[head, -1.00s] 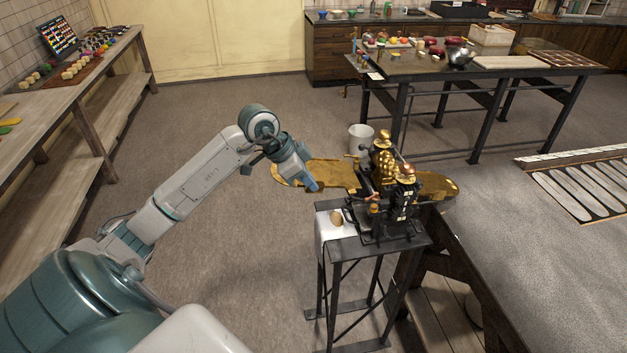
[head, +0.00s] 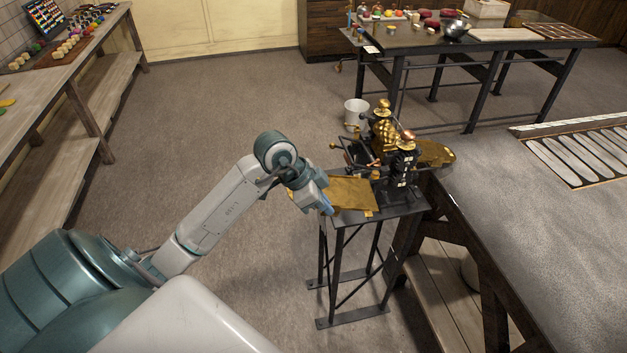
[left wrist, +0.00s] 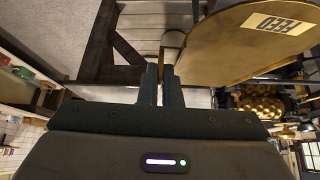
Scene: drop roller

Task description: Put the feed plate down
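The feed plate (head: 352,192) is a flat brass plate at the left side of the black and gold roller machine (head: 398,165). In the left wrist view the plate (left wrist: 225,50) carries a "FEED" label and has a small tab at its edge. My left gripper (head: 327,207) is at the plate's near left edge, its fingers close together on that tab; the fingers (left wrist: 165,85) also show in the left wrist view. The gripper and wrist hide the plate's left end. The plate lies about level beside the rollers, over the stand's left part. My right gripper is not in view.
The machine stands on a narrow black metal stand (head: 375,212). A second brass plate (head: 436,153) sticks out on its right, beside a large grey-topped table (head: 540,240). A white bucket (head: 356,113) is behind. Floor is clear to the left.

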